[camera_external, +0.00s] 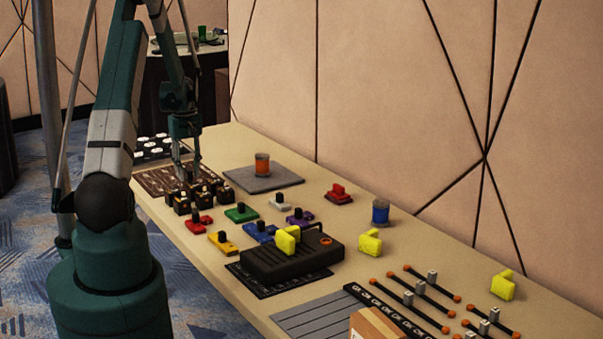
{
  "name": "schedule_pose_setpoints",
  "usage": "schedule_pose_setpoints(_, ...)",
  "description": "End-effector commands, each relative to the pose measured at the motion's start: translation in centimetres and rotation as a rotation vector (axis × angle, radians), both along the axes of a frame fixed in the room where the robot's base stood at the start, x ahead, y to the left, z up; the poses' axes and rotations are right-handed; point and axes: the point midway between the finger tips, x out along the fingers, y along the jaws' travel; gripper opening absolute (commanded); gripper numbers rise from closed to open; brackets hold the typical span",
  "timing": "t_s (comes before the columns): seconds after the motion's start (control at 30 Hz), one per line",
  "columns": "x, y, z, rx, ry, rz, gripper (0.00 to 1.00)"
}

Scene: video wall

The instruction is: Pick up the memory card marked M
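My gripper (187,170) points down over the far left part of the table, just above or among a cluster of small dark blocks with pale marks (199,193). Its two thin fingers look apart, with nothing clearly seen between them. A brown patterned board (150,180) lies beneath and left of it. Several coloured flat pieces with dark knobs lie to the right, among them red (199,223), green (241,213), yellow (222,243) and purple (299,217). No letter M is readable, so I cannot tell which piece is the marked card.
A black device (290,262) with a yellow piece on top stands mid-table. A grey mat (263,180) carries an orange spool (262,164); a blue spool (380,211) stands farther right. Dark rods (428,283) and a cardboard box (376,323) lie near right. The wall borders the table's back.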

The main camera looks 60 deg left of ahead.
Motion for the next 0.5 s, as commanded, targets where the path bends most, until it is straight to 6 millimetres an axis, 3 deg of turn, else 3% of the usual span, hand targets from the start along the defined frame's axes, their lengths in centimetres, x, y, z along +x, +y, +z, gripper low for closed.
schedule_pose_setpoints(0.13, -0.02, -0.03, -1.22, 0.0, 0.0, 0.0, 0.3)
schedule_pose_setpoints(0.5, -0.02, -0.04, -1.39, 0.0, 0.0, 0.0, 0.3)
